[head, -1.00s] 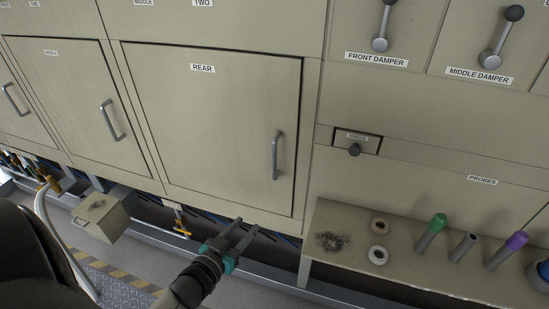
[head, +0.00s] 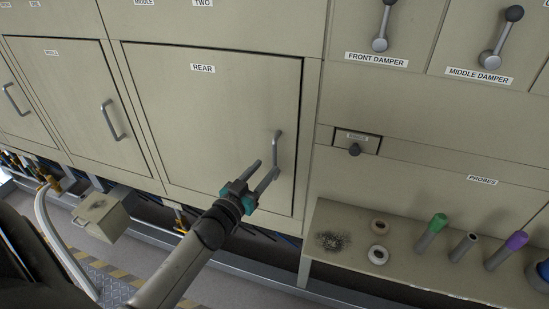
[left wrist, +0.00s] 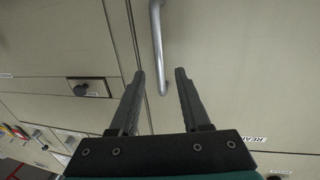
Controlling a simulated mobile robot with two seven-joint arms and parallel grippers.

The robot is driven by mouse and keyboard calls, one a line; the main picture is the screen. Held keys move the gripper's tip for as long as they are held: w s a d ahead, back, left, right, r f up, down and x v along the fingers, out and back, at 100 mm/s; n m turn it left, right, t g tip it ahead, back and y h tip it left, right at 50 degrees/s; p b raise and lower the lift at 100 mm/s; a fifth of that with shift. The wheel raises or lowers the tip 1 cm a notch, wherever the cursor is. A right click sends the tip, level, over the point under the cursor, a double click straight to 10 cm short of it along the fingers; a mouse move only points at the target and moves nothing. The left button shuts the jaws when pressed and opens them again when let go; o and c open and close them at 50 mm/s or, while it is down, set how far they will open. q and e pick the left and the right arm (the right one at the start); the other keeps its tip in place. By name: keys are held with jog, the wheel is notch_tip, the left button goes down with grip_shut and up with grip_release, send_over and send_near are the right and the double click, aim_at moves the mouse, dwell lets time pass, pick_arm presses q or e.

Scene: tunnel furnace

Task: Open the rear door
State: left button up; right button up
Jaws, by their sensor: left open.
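The rear door (head: 210,120) is a large beige panel labelled REAR and sits shut in its frame. Its grey vertical bar handle (head: 277,150) is near the door's right edge. My left gripper (head: 262,172) is open and empty, just below and left of the handle, with its fingertips near the handle's lower part. In the left wrist view the handle (left wrist: 158,50) lies beyond and between the two open fingers (left wrist: 160,75). Whether a finger touches the handle I cannot tell. The lower end of the handle is partly hidden by the gripper in the head view. My right gripper is not in view.
A shelf (head: 330,270) with rings, dark granules and colored probes juts out at lower right. A small drawer knob (head: 354,150) is right of the door. A beige box (head: 102,215) and a pale hose (head: 52,235) are at lower left.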

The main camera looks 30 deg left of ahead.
aim_at(273, 159)
pick_arm(q)
jog(key=shift+w+a, duration=0.15)
jog(key=shift+w, duration=2.9)
grip_shut()
